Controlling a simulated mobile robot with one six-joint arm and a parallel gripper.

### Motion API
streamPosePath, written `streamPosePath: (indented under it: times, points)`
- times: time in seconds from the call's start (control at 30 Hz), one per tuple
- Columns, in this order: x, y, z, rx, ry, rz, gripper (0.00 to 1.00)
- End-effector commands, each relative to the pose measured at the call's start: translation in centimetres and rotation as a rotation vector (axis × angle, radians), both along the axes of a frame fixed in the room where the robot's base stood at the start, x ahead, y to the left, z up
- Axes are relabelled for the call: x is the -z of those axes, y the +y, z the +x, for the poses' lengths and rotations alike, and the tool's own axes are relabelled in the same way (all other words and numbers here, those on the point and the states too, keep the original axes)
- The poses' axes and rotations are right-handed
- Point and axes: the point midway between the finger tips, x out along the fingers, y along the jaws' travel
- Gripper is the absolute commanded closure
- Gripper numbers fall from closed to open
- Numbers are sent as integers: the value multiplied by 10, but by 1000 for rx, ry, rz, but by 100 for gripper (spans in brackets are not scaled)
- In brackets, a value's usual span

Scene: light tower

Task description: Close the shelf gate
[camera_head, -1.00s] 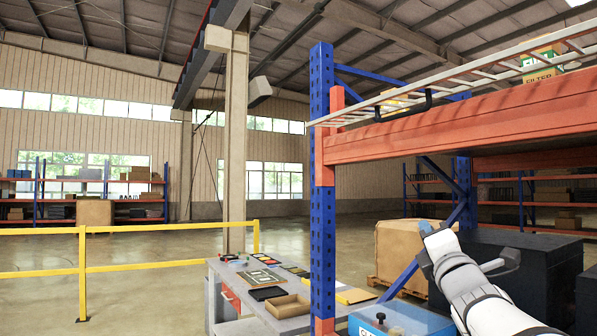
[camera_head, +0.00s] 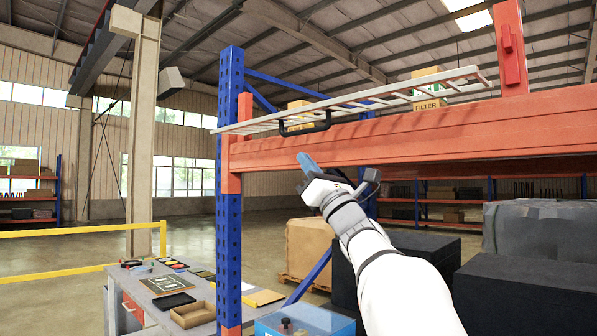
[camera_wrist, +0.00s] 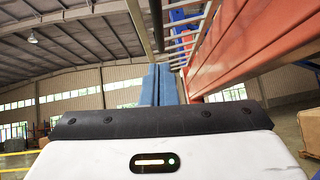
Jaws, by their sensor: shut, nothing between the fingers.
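The white barred shelf gate (camera_head: 365,104) lies folded down, nearly flat, along the top of the orange shelf beam (camera_head: 420,135). Its black handle (camera_head: 306,124) sticks out at the front edge, toward the gate's left part. The gate's bars also show in the wrist view (camera_wrist: 187,45), above and beyond my fingers. My gripper (camera_head: 305,160) has blue fingers, pressed together and empty, pointing up in front of the beam, a little below the handle. The fingers look apart from it. In the wrist view the shut fingers (camera_wrist: 158,85) are seen from behind.
A blue upright post (camera_head: 230,180) stands at the left, and an orange post (camera_head: 511,45) rises at the right. Boxes (camera_head: 428,90) sit on the shelf behind the gate. Below are a workbench (camera_head: 130,285), a blue case (camera_head: 305,322) and dark crates (camera_head: 525,290). Floor at left is open.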

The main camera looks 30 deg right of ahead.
Motion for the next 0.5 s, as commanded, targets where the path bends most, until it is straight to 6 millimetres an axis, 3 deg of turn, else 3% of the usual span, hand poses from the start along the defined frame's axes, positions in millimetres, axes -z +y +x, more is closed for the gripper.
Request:
streamPosePath:
  times: [0.03,0.2,0.5]
  points:
    - [-15,-2,-2,2,-2,-1,100]
    - [-31,-4,-1,2,-2,1,100]
    - [-36,-5,-1,2,0,2,100]
